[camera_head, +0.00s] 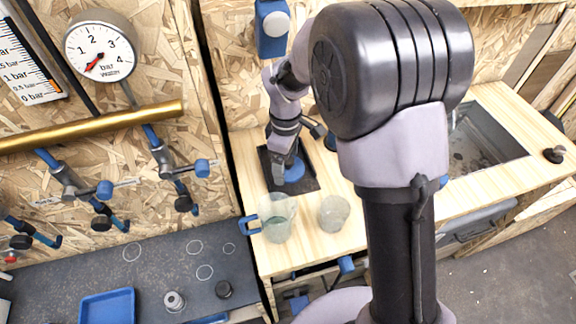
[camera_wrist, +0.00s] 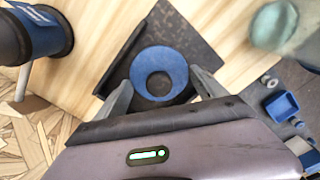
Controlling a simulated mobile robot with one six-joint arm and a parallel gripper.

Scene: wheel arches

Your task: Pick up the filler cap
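A round blue piece with a dark round centre (camera_wrist: 146,62), the likely filler cap, lies on a dark square mat (camera_wrist: 192,35). I cannot tell whether the dark centre is a hole or a part on top. In the head view the blue piece (camera_head: 294,173) shows beside my gripper (camera_head: 283,172), partly hidden by it. In the wrist view my gripper (camera_wrist: 163,86) is open, its two fingers apart on either side of the blue piece's near edge. Nothing is visibly held. The height above the piece is hard to tell.
A clear jug with a blue handle (camera_head: 278,218) and a cloudy cup (camera_head: 333,212) stand in front of the mat. A black knob (camera_head: 554,154) sits at the far right, beyond a sunken basin (camera_head: 482,140). A blue tray (camera_head: 107,306) lies on the dark bench at left.

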